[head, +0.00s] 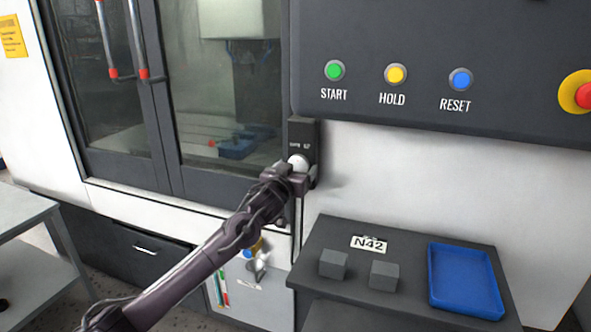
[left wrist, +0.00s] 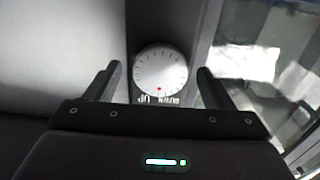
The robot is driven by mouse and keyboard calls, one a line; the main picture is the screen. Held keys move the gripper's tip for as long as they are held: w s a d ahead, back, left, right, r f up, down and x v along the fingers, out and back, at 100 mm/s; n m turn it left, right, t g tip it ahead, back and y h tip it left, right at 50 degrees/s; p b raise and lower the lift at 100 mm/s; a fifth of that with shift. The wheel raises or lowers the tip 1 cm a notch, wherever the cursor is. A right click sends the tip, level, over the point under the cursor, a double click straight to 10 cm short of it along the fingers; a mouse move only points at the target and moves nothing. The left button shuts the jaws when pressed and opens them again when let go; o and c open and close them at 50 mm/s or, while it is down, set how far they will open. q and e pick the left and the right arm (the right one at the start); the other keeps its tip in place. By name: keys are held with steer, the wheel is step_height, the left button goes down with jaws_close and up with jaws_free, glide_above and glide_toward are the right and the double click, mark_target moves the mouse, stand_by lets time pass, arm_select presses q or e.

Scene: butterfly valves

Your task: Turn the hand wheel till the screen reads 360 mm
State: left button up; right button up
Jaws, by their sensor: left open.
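The hand wheel is a round white dial (head: 299,161) on a dark box (head: 302,133) beside the machine's doors. In the left wrist view the dial (left wrist: 160,70) shows tick marks and a red dot near its lower edge, with small upside-down lettering below it. My left gripper (head: 296,174) is at the dial, its jaws hiding part of it in the head view. In the left wrist view the gripper (left wrist: 159,74) is open, one finger on each side of the dial, with gaps between. No screen with a millimetre reading shows. My right gripper is not in view.
A dark control panel (head: 440,45) with green, yellow and blue buttons and a red knob (head: 583,95) overhangs at upper right. Below it, a dark table (head: 345,285) holds two grey blocks (head: 333,264) and a blue tray (head: 465,308). Glass doors with handles stand left.

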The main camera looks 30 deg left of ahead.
arm_select(q)
steer(key=c, duration=1)
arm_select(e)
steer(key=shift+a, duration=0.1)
